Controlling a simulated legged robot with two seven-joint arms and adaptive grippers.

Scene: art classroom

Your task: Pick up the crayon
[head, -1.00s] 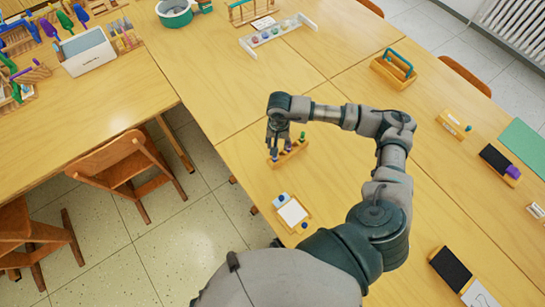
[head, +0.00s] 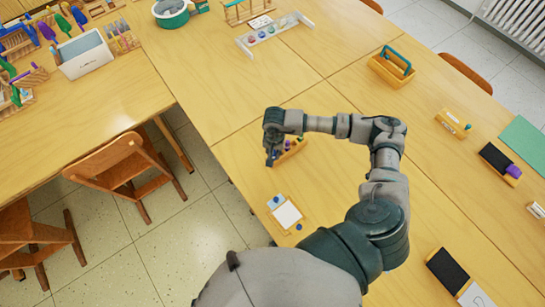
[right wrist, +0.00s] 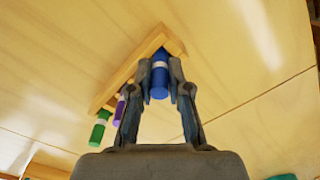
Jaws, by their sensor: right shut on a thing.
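A wooden crayon holder (head: 293,151) sits on the light wood table near its left edge, partly hidden by my right arm in the head view. In the right wrist view, a blue crayon (right wrist: 160,81) with a pale band is between my right fingers, at one end of the holder (right wrist: 127,70). My right gripper (head: 271,161) is shut on this crayon. I cannot tell whether its far end is still in the holder. A purple crayon (right wrist: 119,111) and a green crayon (right wrist: 98,130) stand along the holder beside it. My left gripper is not in view.
A small tray with white paper (head: 287,214) lies nearer to me. A wooden caddy with a teal handle (head: 391,70) and a rack of small jars (head: 272,36) stand farther off. Bare tabletop lies between them. A chair (head: 115,165) stands left of the table.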

